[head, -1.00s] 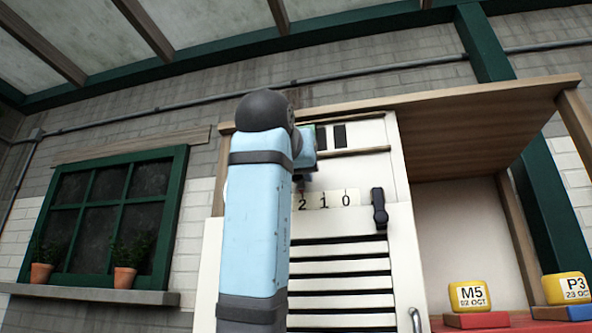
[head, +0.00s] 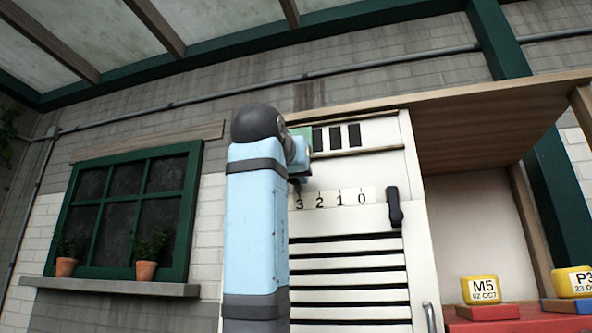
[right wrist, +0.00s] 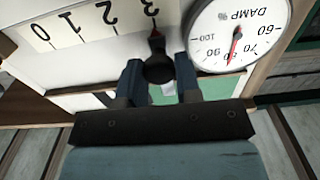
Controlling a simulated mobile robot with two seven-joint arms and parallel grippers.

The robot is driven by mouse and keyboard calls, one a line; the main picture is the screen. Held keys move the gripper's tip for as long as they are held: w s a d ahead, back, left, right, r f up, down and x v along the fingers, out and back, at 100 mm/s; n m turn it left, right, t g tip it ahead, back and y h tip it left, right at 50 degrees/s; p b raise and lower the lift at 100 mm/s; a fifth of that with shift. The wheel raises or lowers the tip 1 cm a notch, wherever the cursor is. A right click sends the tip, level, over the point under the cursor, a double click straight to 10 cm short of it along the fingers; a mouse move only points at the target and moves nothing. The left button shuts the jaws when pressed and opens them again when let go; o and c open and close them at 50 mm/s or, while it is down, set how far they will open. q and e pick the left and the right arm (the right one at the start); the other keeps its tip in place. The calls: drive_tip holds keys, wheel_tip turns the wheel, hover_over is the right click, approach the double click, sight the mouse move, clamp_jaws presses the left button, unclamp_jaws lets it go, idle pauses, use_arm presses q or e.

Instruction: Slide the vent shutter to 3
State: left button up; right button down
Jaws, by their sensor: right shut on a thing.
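The vent's dark slots (head: 337,137) show in the white cabinet's upper panel, with the green shutter (head: 303,136) at their left, partly hidden by my right arm. The number scale (head: 345,197) below reads 3, 2, 1, 0 from left to right. In the right wrist view the scale (right wrist: 80,25) is upside down. My right gripper (right wrist: 158,72) is shut on the black shutter knob (right wrist: 157,58). The knob's red pointer (right wrist: 155,33) is at or very near the 3 mark. My left gripper is not in view.
A round damp gauge (right wrist: 238,35) is close beside the gripper. A black latch (head: 395,207) is at the scale's right. Yellow blocks (head: 480,288) stand on the right shelf, and potted plants (head: 147,268) on the window sill at left.

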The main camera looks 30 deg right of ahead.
drive_tip(key=c, duration=1.1)
unclamp_jaws()
drive_tip(key=shift+r, duration=0.1)
drive_tip(key=shift+o, duration=1.3)
drive_tip(key=shift+w+a, duration=0.15)
drive_tip(key=shift+w, duration=0.1)
drive_tip(key=b+v, duration=0.3)
drive_tip(key=v, duration=1.1)
drive_tip(key=shift+b, duration=0.35)
